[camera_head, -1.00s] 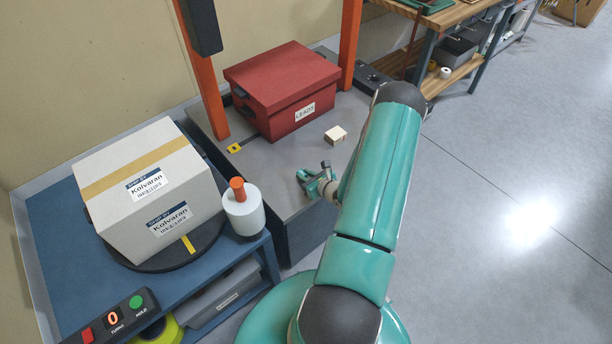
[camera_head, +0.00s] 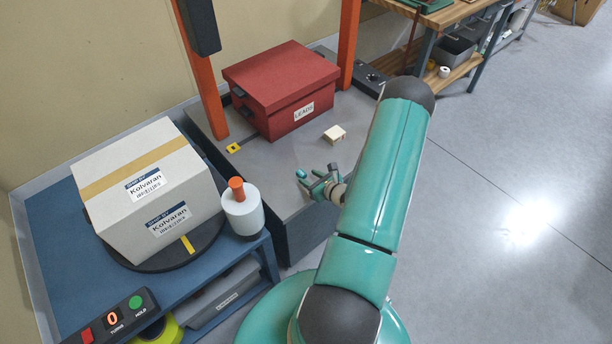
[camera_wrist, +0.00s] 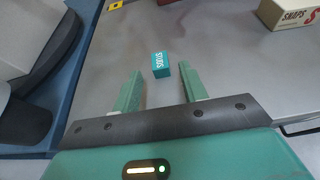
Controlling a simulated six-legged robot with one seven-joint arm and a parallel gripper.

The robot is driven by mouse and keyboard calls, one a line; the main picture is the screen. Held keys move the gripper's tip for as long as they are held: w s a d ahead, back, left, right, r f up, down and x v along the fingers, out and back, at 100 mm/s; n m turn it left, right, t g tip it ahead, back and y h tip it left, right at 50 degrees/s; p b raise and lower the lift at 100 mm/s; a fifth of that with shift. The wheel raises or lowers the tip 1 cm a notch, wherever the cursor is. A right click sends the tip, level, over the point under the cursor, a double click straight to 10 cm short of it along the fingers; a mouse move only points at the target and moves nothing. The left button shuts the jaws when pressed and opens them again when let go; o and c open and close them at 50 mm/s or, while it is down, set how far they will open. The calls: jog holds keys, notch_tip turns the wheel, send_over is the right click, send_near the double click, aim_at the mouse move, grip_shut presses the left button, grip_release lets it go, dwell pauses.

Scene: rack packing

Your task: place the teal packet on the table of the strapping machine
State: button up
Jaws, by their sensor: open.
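The teal packet (camera_wrist: 161,65), labelled STUDS, lies on the grey table of the strapping machine (camera_wrist: 220,65), which also shows in the head view (camera_head: 262,178) beneath an orange frame. In the head view the packet (camera_head: 301,173) is a small teal piece just left of my gripper (camera_head: 323,179). In the wrist view my gripper (camera_wrist: 161,72) is open, with a finger on each side of the packet's line. Bare gaps show between the packet and both fingers. The packet sits near or just past the fingertips; its exact depth is unclear.
A red LEADS box (camera_head: 280,90) stands at the back of the table. A small cream SNAPS box (camera_head: 335,134) is nearer, and shows at right in the wrist view (camera_wrist: 293,14). A white carton (camera_head: 150,185) sits on the turntable at left beside a white cylinder (camera_head: 243,212).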

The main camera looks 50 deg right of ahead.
jog(key=v, duration=0.8)
jog(key=shift+s, duration=0.3)
jog(key=shift+r, duration=0.15)
